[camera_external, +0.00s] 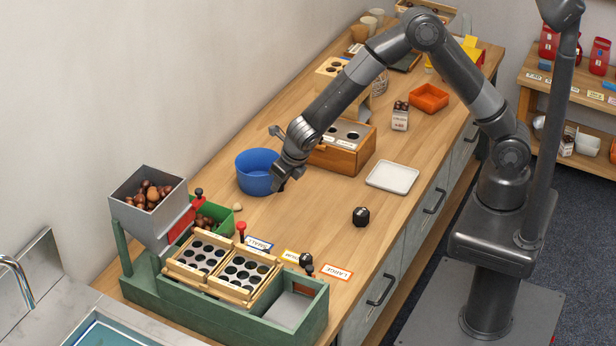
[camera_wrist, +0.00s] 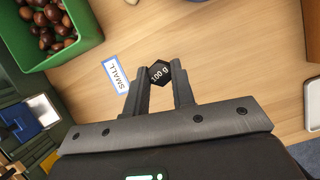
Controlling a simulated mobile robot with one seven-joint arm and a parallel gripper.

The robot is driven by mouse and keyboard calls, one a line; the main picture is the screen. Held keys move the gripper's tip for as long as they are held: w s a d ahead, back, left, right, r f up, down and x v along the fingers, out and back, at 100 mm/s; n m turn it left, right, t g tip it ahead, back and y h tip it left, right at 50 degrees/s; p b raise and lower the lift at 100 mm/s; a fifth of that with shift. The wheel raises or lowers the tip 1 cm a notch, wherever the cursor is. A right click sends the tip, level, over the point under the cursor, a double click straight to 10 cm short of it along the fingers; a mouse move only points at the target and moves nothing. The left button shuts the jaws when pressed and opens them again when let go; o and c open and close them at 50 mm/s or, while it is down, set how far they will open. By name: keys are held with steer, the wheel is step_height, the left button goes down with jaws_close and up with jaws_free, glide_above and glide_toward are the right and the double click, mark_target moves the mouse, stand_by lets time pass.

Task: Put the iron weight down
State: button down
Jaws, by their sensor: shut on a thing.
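My gripper (camera_external: 281,183) hangs over the worktop at the front right of the blue bowl. In the wrist view my gripper (camera_wrist: 160,88) is shut on a small black hexagonal iron weight (camera_wrist: 159,73), its marked top, which seems to read 100 g, between the fingertips. In the external view the held weight is mostly lost against the dark fingers. I cannot tell how far it is above the wood. A larger black weight (camera_external: 361,216) stands apart on the worktop, to the right of my gripper.
The blue bowl (camera_external: 258,172) is close by my gripper. A white tray (camera_external: 392,177) and wooden box (camera_external: 342,158) lie right. The green sorter (camera_external: 268,328) is in front, with SMALL (camera_external: 258,243) and LARGE (camera_external: 337,272) labels. Wood between tray and labels is mostly clear.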

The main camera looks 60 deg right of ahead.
glide_above(258, 247)
steer(key=s, duration=0.1)
step_height(258, 247, down, 7)
steer(key=shift+s+a, duration=0.1)
steer(key=shift+s, duration=0.05)
steer(key=shift+f, duration=1.95)
steer(key=shift+f, duration=0.15)
steer(key=c, duration=1.2)
jaws_free()
steer(key=v, duration=1.2)
